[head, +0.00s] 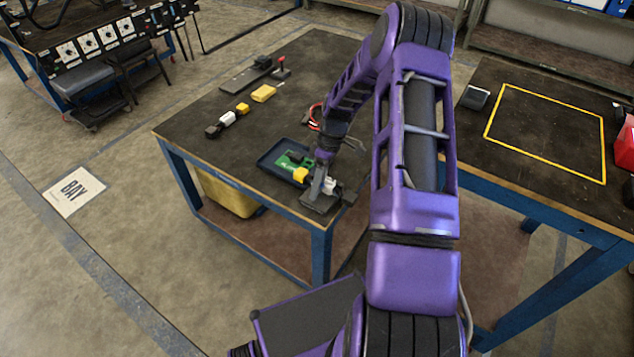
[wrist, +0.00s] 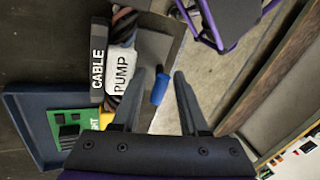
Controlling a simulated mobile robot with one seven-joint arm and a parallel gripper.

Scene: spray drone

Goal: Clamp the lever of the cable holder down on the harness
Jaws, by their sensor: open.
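The cable holder's grey plate (wrist: 157,48) is at top centre in the wrist view, and its base (head: 318,205) shows at the table's near corner in the head view. Its lever has a blue grip (wrist: 160,88), which appears between my open fingers, closer to the left one. I cannot tell its depth or whether it touches them. The harness, a dark twisted cable (wrist: 125,28), runs left of the lever, with a white PUMP label (wrist: 122,74) and a dark CABLE label (wrist: 98,55) beside it. My gripper (wrist: 160,73) is open and empty. The lever's pivot is hidden.
A blue tray (wrist: 28,125) with a green board (wrist: 72,122) lies just left of the holder. A second table (head: 550,115) with a yellow outline stands right.

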